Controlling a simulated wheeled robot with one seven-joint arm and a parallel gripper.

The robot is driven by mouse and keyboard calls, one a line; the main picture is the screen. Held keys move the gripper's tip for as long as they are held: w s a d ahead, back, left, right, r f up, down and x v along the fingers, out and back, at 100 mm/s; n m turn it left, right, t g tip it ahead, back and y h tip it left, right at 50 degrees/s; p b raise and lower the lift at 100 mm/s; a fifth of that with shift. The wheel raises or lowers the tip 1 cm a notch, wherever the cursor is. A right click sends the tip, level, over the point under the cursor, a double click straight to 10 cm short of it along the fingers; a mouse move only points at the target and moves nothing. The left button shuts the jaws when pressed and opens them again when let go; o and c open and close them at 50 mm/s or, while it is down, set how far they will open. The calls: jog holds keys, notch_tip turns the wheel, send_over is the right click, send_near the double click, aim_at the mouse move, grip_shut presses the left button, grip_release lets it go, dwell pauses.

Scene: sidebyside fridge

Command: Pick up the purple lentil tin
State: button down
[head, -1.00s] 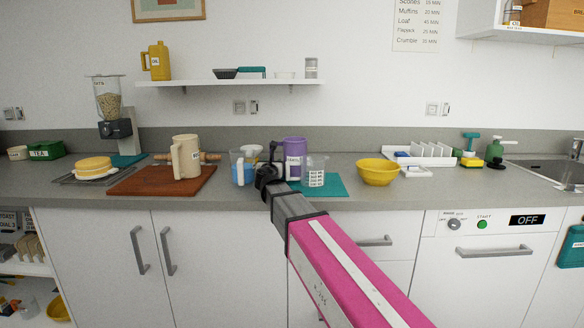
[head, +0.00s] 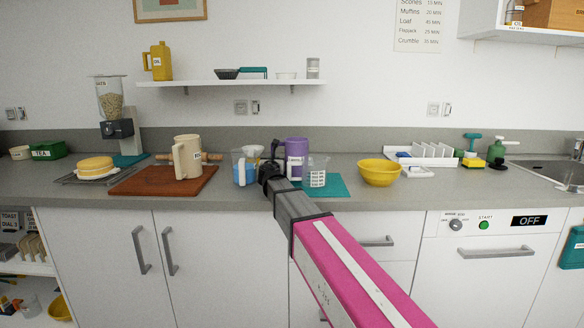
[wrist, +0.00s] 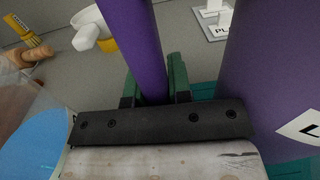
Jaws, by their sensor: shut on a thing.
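The purple lentil tin (head: 297,146) is a purple container with a white label and a side handle. It stands upright at the teal mat on the counter, behind my gripper. In the wrist view its body (wrist: 275,70) fills the right side, with part of the label showing. Its purple handle (wrist: 138,40) passes between my two green fingers. My gripper (wrist: 153,84) is shut on that handle; in the head view it (head: 273,165) shows dark at the tin's left side. The tin's base is hidden, so I cannot tell whether it touches the mat.
A clear jug with blue contents (head: 244,170) stands close on the left. A clear measuring cup (head: 316,170) stands close on the right, on the teal mat (head: 336,188). A yellow bowl (head: 380,173) is farther right. A shelf (head: 200,84) hangs above.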

notch_tip(320, 180, up, 28)
dwell(0.7)
dwell(1.2)
